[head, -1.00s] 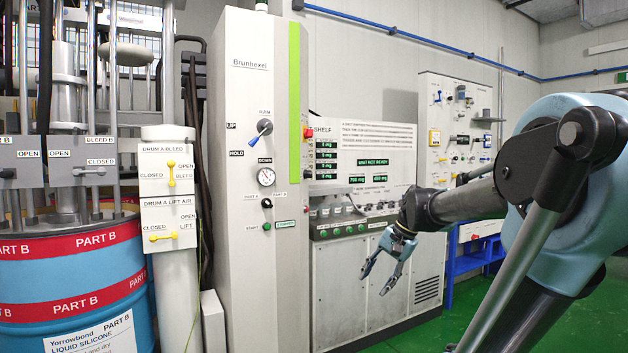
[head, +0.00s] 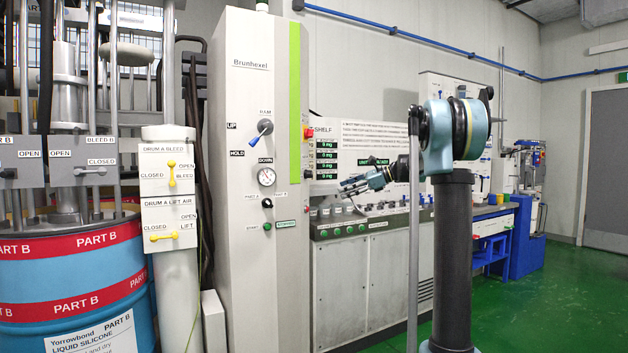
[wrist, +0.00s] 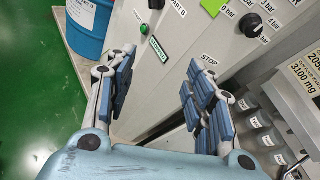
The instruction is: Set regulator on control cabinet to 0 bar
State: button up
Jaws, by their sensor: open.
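The grey control cabinet (head: 240,140) stands left of centre in the head view, and its panel also shows in the wrist view (wrist: 150,105). A black round regulator knob (wrist: 253,25) with bar labels around it is at the upper right of the wrist view. Its pointer setting is too small to read surely. I cannot make out the regulator in the head view. My gripper (wrist: 163,65) is open and empty, its fingers apart and clear of the knob. In the head view my gripper (head: 354,184) is right of the cabinet, in front of the shelf unit.
A green button (wrist: 143,30) and a black selector (wrist: 157,4) are on the cabinet front. A shelf unit (head: 345,280) with a row of bottles stands right of the cabinet. A blue drum (head: 75,285) is at left. Green floor at right is free.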

aim_at(312, 175)
jog(key=w+d+r+m+y, duration=0.1)
jog(key=w+r+m+y, duration=0.15)
jog(key=w, duration=0.55)
jog(key=w+d+r+m+y, duration=0.1)
jog(key=w+m+y, duration=0.15)
jog(key=w, duration=0.45)
jog(key=shift+t+h, duration=0.4)
jog(key=shift+h, duration=0.1)
jog(key=w+a, duration=0.1)
jog(key=a, duration=0.4)
jog(key=w+a, duration=0.1)
jog(key=a, duration=0.5)
jog(key=w+a, duration=0.1)
jog(key=a, duration=0.5)
jog(key=shift+w+a+r, duration=0.15)
jog(key=shift+w+a, duration=0.05)
jog(key=shift+w, duration=0.05)
